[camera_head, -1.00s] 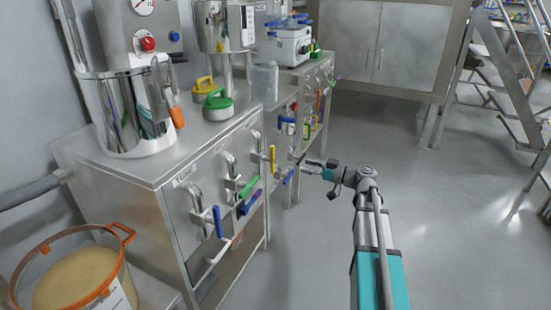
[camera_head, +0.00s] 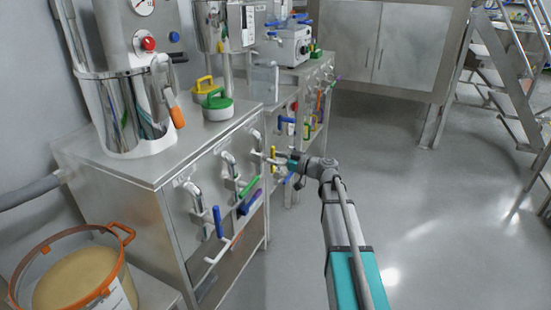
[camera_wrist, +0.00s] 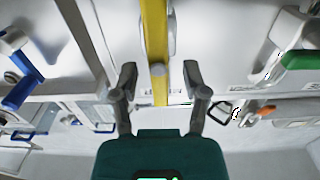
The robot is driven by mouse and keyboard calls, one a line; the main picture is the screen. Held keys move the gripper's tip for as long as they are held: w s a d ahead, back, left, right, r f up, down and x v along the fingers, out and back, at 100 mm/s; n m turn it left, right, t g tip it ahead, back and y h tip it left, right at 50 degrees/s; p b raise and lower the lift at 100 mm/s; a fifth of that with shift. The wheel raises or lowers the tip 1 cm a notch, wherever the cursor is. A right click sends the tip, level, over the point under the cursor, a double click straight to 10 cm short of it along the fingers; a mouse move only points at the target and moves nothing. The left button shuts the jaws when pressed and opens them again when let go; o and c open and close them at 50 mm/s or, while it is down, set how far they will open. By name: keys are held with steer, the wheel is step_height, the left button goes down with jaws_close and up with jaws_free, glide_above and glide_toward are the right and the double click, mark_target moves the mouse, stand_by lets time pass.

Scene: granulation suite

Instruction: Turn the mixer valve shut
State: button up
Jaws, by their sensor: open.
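I cannot read which valve is labelled for the mixer. My gripper (camera_head: 270,158) is at the yellow handle. In the wrist view the yellow handle (camera_wrist: 154,40) hangs upright between the two open fingers of my gripper (camera_wrist: 159,80), with a gap on each side. A green handle (camera_wrist: 302,59) shows at the right and a blue handle (camera_wrist: 24,90) at the left.
An orange-rimmed tub (camera_head: 75,275) of powder stands at lower left. Metal stairs (camera_head: 490,90) rise at right. The grey floor (camera_head: 430,230) is clear.

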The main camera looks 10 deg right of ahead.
steer(key=shift+w+a, duration=0.3)
steer(key=shift+a, duration=0.1)
